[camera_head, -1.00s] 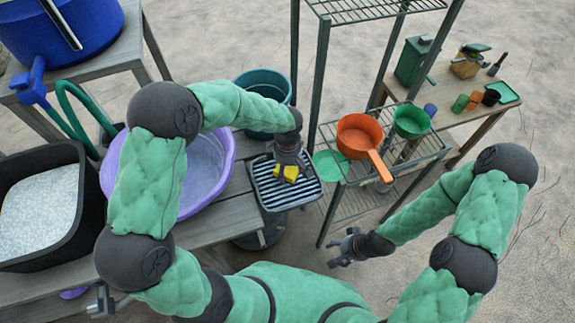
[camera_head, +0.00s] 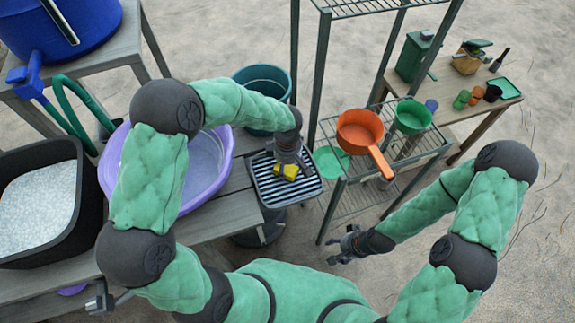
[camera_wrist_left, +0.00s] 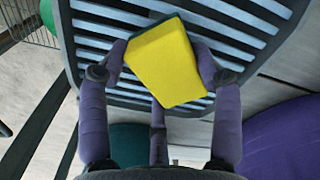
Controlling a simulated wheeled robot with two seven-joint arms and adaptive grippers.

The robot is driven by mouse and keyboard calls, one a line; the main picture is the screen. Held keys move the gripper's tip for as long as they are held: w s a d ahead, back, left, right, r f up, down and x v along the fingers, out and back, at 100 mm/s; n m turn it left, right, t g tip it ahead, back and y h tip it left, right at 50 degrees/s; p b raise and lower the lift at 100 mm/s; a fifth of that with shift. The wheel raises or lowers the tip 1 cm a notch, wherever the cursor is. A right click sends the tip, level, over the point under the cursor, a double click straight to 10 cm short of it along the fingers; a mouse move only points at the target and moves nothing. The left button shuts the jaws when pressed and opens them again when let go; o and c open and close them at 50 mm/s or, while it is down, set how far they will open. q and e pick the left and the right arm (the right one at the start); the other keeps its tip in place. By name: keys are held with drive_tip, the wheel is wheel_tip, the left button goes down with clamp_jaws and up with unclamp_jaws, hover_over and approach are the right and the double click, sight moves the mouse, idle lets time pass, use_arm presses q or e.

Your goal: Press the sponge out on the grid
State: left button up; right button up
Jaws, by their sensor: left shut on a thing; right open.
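The yellow sponge (camera_head: 287,172) has a dark green layer on one face and is at the slatted grid (camera_head: 265,190). My left gripper (camera_head: 287,165) points down over the grid and is shut on the sponge. In the left wrist view the sponge (camera_wrist_left: 163,62) sits between the two fingers, in front of the grid's bars (camera_wrist_left: 235,20). I cannot tell whether it touches the bars. My right gripper (camera_head: 347,246) is open and empty, low in front of the wire shelf.
A purple basin (camera_head: 228,160) stands left of the grid and a teal bucket (camera_head: 262,82) behind it. A wire shelf (camera_head: 375,165) on the right holds an orange pan (camera_head: 360,131) and a green pot (camera_head: 412,115). A black tub (camera_head: 60,240) is far left.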

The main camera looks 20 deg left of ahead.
use_arm(q)
drive_tip(key=shift+f+b, duration=0.45)
drive_tip(key=shift+f, duration=0.1)
idle(0.9)
drive_tip(key=shift+r+p, duration=2.05)
drive_tip(key=shift+r, duration=1.55)
drive_tip(key=shift+f, duration=0.1)
